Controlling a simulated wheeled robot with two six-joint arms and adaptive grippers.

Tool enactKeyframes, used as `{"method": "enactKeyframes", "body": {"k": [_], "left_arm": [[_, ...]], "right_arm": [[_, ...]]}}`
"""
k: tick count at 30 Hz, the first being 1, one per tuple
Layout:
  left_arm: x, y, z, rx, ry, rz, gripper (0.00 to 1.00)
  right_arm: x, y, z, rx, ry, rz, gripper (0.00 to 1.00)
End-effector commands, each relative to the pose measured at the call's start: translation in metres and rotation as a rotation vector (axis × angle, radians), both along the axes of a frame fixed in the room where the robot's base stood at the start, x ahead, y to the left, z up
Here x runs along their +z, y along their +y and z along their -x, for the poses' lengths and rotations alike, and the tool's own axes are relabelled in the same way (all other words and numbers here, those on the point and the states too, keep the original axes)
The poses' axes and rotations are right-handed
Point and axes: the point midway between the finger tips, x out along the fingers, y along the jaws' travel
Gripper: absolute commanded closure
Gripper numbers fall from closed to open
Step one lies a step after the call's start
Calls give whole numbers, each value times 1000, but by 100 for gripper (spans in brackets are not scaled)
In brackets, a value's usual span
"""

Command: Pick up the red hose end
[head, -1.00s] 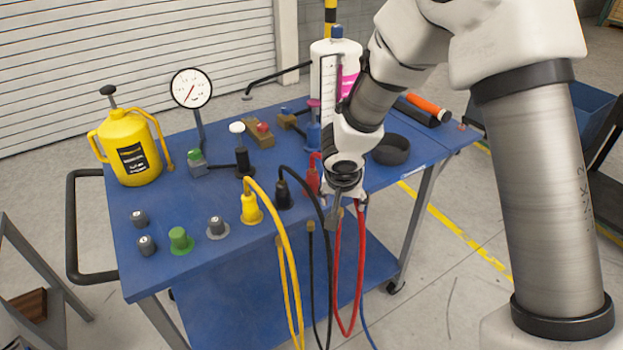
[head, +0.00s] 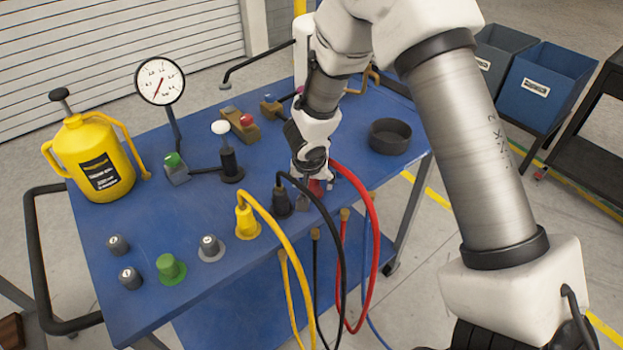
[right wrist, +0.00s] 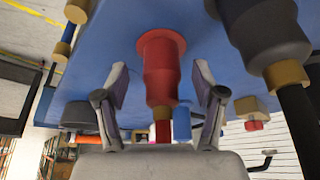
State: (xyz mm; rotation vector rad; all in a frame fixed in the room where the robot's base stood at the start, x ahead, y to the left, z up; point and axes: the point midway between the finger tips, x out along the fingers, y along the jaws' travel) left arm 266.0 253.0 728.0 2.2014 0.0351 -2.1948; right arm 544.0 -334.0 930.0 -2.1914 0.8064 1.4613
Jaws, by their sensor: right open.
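The red hose end (right wrist: 163,70) stands upright in a red collar on the blue table in the right wrist view. My right gripper (right wrist: 160,78) is open, with one finger on each side of the hose end and visible gaps between. In the head view my right gripper (head: 312,183) is at the hose end near the table's front edge and hides most of it. The red hose (head: 374,225) arches out from there and hangs down in front of the table. My left gripper is not in view.
A black hose end (head: 282,204) stands close to the left of my right gripper, and a yellow one (head: 246,220) beyond it. A black round dish (head: 390,137) lies to the right. A yellow can (head: 98,160) stands on the left of the blue table (head: 130,215).

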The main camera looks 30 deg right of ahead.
Motion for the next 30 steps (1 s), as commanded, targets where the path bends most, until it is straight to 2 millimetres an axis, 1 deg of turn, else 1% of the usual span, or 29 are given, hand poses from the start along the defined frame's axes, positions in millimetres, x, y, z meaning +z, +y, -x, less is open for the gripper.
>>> {"method": "enactKeyframes", "body": {"k": [1,3,9,10,11,12,14,15,16,26,30], "left_arm": [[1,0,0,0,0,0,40],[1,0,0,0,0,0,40],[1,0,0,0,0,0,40],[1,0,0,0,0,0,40],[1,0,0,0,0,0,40],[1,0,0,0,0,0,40],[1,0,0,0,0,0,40],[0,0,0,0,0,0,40],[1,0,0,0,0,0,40],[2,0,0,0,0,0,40],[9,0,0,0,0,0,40]], "right_arm": [[-7,-2,-2,-1,1,-1,31],[-14,-4,-5,-1,0,0,31],[-15,-5,-5,-1,-2,0,31],[-15,-4,-5,-1,-2,0,35],[-15,-4,-5,-1,-2,0,45],[-15,-4,-5,-1,-2,0,59],[-15,-4,-5,-1,-2,0,81],[-15,-4,-5,-1,-2,0,95],[-15,-5,-5,-1,-2,0,100],[-14,-4,-5,-1,-1,-1,100],[-5,-4,-8,1,-2,-1,100]]}}
